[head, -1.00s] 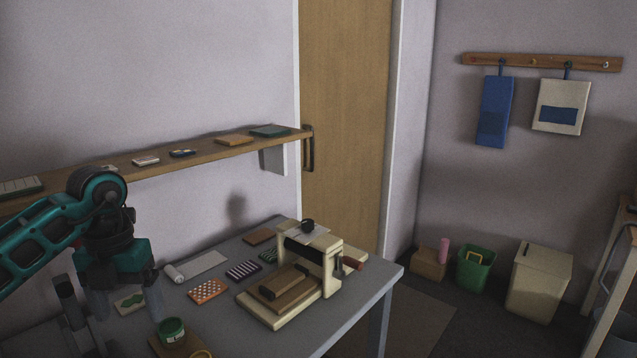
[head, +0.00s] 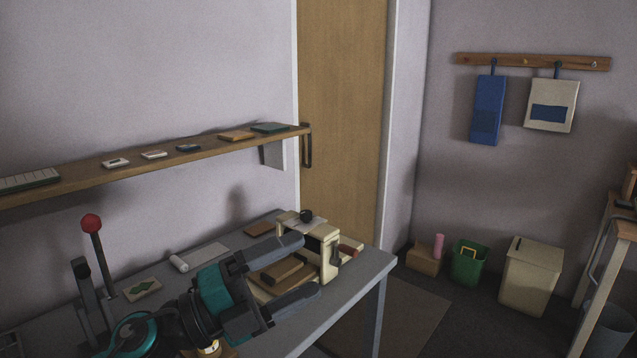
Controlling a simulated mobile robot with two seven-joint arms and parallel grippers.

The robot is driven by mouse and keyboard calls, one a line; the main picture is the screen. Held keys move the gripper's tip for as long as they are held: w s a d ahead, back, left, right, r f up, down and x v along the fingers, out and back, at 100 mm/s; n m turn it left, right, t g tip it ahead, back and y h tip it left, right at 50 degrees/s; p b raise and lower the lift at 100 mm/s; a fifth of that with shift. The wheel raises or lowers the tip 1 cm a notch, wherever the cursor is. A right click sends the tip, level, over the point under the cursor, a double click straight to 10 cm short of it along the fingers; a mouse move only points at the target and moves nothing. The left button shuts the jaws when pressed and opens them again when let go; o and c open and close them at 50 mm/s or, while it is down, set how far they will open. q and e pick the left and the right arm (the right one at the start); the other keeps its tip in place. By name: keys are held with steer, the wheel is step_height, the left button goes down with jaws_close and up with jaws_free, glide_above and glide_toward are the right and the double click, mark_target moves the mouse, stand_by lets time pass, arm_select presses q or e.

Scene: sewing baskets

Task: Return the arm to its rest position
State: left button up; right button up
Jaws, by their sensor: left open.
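My left gripper (head: 310,264) is open, with its two grey fingers spread and pointing right over the grey table (head: 366,270). My teal left arm comes in low at the bottom left and hides part of the table top. My right gripper is not in view.
A red-knobbed lever (head: 91,224) stands at the table's left, close to my arm. A wall shelf (head: 210,149) with small flat items runs above the table. A green bin (head: 469,264) and cream box (head: 530,276) stand on the floor at right.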

arm_select(q)
steer(key=a+f+n+t+y, duration=0.4)
steer(key=a+f+n+y, duration=0.2)
steer(key=a+n+y, duration=0.5)
steer(key=a+f+n+t+y, duration=0.45)
steer(key=n+y, duration=0.35)
steer(key=n, duration=0.6)
steer(key=s+a+f+n+g, duration=0.1)
steer(key=s+f+n+g, duration=0.1)
steer(key=s+f+g, duration=0.75)
steer(key=s+a+f+n+g, duration=0.15)
steer(key=s+f+g, duration=0.4)
steer(key=s, duration=0.75)
steer(key=w+d+f+t+h, duration=0.2)
steer(key=w+d+f+t, duration=0.1)
steer(key=w+f+t, duration=0.4)
steer(key=shift+w+d+f+t, duration=0.2)
steer(key=shift+d+f+t, duration=0.4)
steer(key=shift+f, duration=1)
steer(key=shift+a, duration=0.2)
